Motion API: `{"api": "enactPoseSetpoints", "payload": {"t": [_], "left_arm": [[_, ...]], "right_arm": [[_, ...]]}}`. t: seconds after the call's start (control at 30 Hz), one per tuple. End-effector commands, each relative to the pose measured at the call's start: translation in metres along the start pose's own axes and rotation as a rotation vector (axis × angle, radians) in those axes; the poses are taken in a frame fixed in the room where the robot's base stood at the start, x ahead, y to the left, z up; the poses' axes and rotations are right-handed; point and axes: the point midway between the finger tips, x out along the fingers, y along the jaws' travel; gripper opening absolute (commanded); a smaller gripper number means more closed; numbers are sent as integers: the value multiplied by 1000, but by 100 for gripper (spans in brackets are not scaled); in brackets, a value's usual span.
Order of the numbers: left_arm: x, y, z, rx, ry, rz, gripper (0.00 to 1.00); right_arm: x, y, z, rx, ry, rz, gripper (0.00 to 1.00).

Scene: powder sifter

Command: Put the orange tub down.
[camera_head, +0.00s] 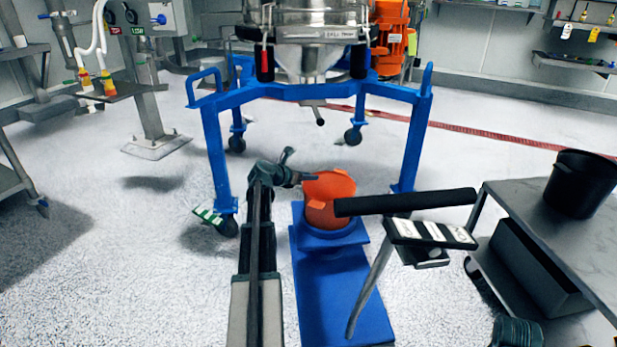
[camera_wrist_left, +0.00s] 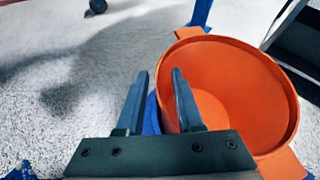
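The orange tub (camera_head: 328,187) stands upright on the blue platform (camera_head: 335,280) below the sifter. It also shows in the left wrist view (camera_wrist_left: 235,75), where its inside looks empty. My left gripper (camera_head: 300,167) is at the tub's left side, close to the rim. In the left wrist view, its two fingers (camera_wrist_left: 161,74) are apart with a clear gap. The right-hand finger overlaps the tub's near-left wall; I cannot tell whether it touches. A dark part at the bottom right edge (camera_head: 517,332) looks like my right gripper, with its fingers not visible.
A black handle bar (camera_head: 405,202) and a display panel (camera_head: 430,233) stand in front of the tub's right side. The blue sifter frame (camera_head: 413,140) rises behind. A metal table (camera_head: 520,200) with a black bucket (camera_head: 580,185) is at the right. Open floor lies to the left.

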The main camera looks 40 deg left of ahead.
Motion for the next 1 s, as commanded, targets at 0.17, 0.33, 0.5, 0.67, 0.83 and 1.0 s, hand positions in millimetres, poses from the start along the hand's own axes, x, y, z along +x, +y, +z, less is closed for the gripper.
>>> {"api": "enactPoseSetpoints", "payload": {"t": [0.17, 0.33, 0.5, 0.67, 0.83, 1.0], "left_arm": [[-27, -2, 3, -1, 0, 1, 36], [-63, -2, 3, -1, 0, 2, 36], [-93, -2, 3, -2, -1, 2, 36], [-111, -1, 2, -1, 0, 1, 36], [-119, 0, 0, -1, 0, 1, 36], [-119, 0, 0, 0, 0, 0, 36]], "right_arm": [[-14, 1, 1, 0, 0, 0, 50], [-31, 3, 2, 0, 0, 0, 50], [-44, 4, 2, 0, 0, 0, 50], [-51, 5, 2, 0, 0, 0, 50], [-53, 5, 3, 0, 0, 0, 50], [-53, 5, 3, 0, 0, 0, 50]]}}
